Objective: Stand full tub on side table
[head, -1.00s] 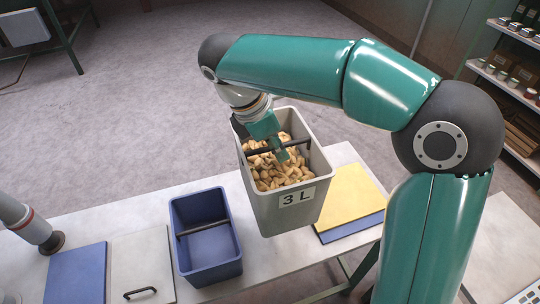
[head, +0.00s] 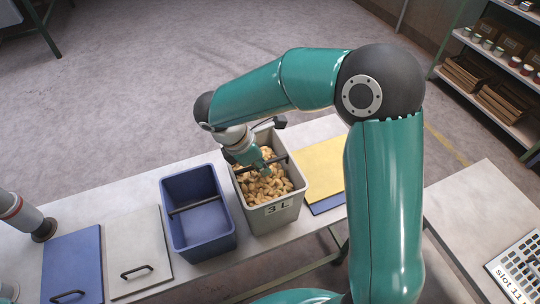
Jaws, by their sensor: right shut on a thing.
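The grey tub (head: 283,217), marked "3 L", is filled with tan nuts (head: 262,188). It is upright over the long white bench, just right of an empty blue tub. Whether its base touches the bench cannot be told. My right gripper (head: 262,164) is shut on the dark crossbar handle at the tub's mouth, and its fingers partly hide the bar. A white table (head: 463,208) stands at the right, apart from the bench. My left gripper is not in view.
The blue tub (head: 190,183) stands close left of the grey tub. A yellow panel (head: 322,166) lies on a blue one to its right. Grey (head: 135,250) and blue (head: 73,258) handled lids lie at left.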

